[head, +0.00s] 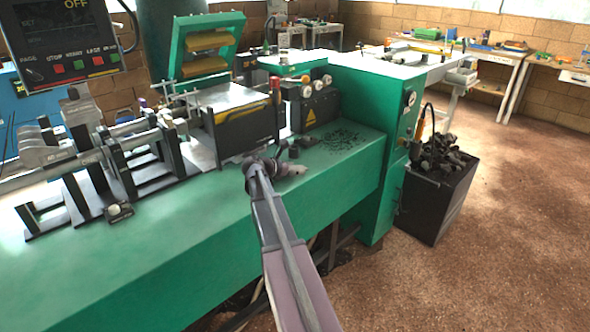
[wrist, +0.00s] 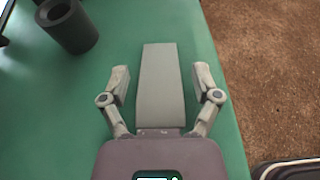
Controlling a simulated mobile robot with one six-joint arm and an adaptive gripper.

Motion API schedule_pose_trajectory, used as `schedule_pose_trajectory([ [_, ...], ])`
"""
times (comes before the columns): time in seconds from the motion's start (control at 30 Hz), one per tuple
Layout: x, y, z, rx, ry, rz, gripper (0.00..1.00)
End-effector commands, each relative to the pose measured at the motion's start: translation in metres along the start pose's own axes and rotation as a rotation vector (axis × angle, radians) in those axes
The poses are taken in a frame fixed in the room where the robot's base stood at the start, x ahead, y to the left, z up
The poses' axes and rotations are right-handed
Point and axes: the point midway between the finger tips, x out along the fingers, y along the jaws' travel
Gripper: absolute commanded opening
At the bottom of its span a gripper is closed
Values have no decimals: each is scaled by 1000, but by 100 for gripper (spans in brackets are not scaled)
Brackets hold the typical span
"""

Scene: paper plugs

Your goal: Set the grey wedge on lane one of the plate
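The grey wedge (wrist: 161,85) lies on the green bench top in the wrist view, long and flat-faced, narrower at the far end. My gripper (wrist: 161,76) is open, with one finger on each side of the wedge and a gap of green showing on both sides. In the head view my gripper (head: 268,168) is low over the bench near its front edge, and I cannot clearly make out the wedge there. I cannot tell which surface is the plate; a pale metal bed (head: 222,97) lies under the raised green press lid, and no lane marks are readable.
A dark hollow cylinder (wrist: 68,25) stands left of the wedge. Black scraps (head: 343,137) lie on the bench. A metal rod-and-bracket mechanism (head: 95,150) fills the left. A black bin (head: 437,200) of dark pieces stands on the floor at right. The front-left green top is mostly clear.

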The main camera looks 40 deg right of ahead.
Motion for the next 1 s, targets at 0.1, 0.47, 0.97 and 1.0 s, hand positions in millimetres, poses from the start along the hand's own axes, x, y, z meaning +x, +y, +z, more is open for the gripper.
schedule_pose_trajectory([
  [0.1,0,0,0,0,0,0,83],
  [0.47,-1,0,0,0,0,0,83],
  [0.97,-68,0,5,0,1,3,83],
  [1.0,-76,0,5,0,1,3,83],
])
